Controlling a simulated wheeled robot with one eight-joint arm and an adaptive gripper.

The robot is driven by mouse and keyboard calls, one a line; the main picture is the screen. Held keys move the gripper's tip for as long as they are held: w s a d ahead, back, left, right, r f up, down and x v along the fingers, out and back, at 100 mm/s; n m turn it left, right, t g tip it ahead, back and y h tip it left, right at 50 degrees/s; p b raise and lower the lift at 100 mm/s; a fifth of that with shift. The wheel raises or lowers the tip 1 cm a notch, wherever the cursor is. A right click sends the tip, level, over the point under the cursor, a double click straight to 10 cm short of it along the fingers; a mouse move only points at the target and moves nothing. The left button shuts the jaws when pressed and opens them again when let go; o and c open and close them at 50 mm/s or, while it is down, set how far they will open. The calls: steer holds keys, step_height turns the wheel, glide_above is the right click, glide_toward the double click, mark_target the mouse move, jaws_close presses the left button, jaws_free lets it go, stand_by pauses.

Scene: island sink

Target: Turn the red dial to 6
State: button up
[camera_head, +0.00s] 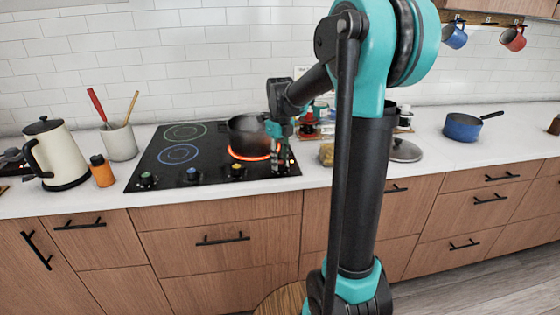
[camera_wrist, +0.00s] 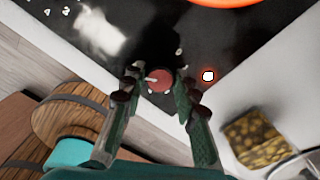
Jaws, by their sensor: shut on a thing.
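The red dial (camera_wrist: 159,81) sits on the black cooktop's front edge in the wrist view. A small white mark shows at its left side. My gripper (camera_wrist: 156,86) has its two fingers on either side of the dial, shut on it. In the head view my gripper (camera_head: 277,161) reaches down to the cooktop's front right corner and hides the red dial. The numbers around the dial are too blurred to read.
Yellow (camera_head: 238,171), blue (camera_head: 192,174) and green (camera_head: 148,180) dials line the front edge.

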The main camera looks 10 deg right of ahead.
mark_target(280, 162)
stand_by(0.5)
steer(key=o, duration=1.2)
steer(key=shift+c, duration=0.2)
step_height(280, 162, up, 12)
